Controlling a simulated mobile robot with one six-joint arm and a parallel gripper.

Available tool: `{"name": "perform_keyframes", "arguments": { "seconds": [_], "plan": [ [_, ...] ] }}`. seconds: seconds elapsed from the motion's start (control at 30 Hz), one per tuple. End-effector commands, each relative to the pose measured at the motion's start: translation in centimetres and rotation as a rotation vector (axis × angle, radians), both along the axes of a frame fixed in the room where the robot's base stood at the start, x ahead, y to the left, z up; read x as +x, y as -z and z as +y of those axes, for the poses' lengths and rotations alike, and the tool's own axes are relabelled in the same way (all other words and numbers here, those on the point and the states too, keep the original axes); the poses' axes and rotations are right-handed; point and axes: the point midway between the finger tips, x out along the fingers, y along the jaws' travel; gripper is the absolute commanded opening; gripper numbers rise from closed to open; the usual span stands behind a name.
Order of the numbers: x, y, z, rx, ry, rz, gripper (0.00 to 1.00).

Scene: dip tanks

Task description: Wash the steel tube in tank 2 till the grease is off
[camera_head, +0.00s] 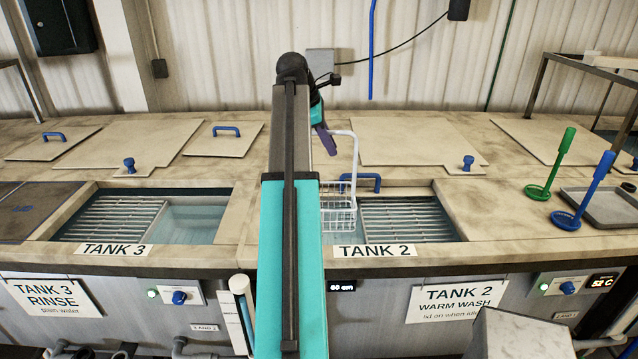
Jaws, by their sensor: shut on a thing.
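My gripper (326,138), with dark purple fingers, is shut on the tall handle of a white wire basket (340,206). My own arm hides part of the grip and the basket's left side. The basket hangs upright at the left part of tank 2's opening (408,222). I cannot tell whether its bottom touches the water. The steel tube cannot be made out; the basket's inside is too small and partly hidden. Tank 2's label (375,251) is on the front rim.
Tank 3 (150,218) is open at left, with a slatted rack and water. Lids with blue handles lie behind the tanks. A grey box (518,335) is at front right.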

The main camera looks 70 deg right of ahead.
Motion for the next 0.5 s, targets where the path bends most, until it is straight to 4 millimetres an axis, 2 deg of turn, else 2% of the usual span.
{"name": "perform_keyframes", "arguments": {
  "seconds": [0.5],
  "plan": [
    [-0.9, 0.4, 2.3, -0.002, 0.000, 0.000, 0.00]
  ]
}}
